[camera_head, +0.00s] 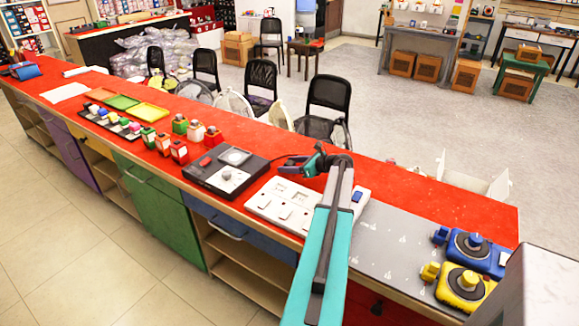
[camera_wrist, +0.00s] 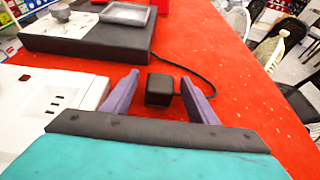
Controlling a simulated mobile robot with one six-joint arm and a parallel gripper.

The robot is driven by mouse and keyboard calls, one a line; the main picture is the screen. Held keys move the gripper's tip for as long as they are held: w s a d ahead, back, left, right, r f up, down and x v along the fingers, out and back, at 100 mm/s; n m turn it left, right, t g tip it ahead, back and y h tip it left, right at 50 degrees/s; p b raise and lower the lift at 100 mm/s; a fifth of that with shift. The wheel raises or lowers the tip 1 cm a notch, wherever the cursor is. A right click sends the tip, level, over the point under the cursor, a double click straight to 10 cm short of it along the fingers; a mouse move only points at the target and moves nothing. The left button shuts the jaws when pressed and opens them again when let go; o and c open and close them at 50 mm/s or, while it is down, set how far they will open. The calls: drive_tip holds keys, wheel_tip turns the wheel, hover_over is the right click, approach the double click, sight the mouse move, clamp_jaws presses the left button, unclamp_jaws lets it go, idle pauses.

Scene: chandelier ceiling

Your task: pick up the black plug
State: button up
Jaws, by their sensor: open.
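The black plug (camera_wrist: 160,90) is a small dark block on the red counter top in the wrist view. A thin black cord runs from it toward the black device (camera_wrist: 85,38). My gripper (camera_wrist: 165,82) is open, with one purple finger on each side of the plug. The fingers appear apart from it, and I cannot tell their exact height over the counter. In the head view my gripper (camera_head: 312,160) is over the counter to the right of the black device, and the plug is hidden or too small to make out.
A white socket panel (camera_wrist: 50,98) lies close to the left finger. The long red counter (camera_head: 400,185) also carries a blue controller (camera_head: 478,250), a yellow controller (camera_head: 466,285) and several small bottles. Black chairs (camera_head: 328,95) stand behind it.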

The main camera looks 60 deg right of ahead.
sight(291, 163)
idle(0.5)
drive_tip(key=c, duration=1.2)
drive_tip(key=shift+o, duration=0.2)
drive_tip(key=shift+r, duration=0.15)
drive_tip(key=shift+r+b, duration=0.4)
drive_tip(key=shift+r, duration=0.4)
drive_tip(key=shift+s+r+b, duration=0.35)
drive_tip(key=shift+r, duration=0.45)
drive_tip(key=s+b, duration=0.1)
drive_tip(key=s, duration=0.4)
drive_tip(key=s+a+r, duration=0.1)
drive_tip(key=s, duration=0.4)
drive_tip(key=s+a+b, duration=0.1)
drive_tip(key=s, duration=0.4)
drive_tip(key=shift+s+a+r+b, duration=0.1)
drive_tip(key=shift+a+r+b, duration=0.05)
drive_tip(key=shift+r+b, duration=0.2)
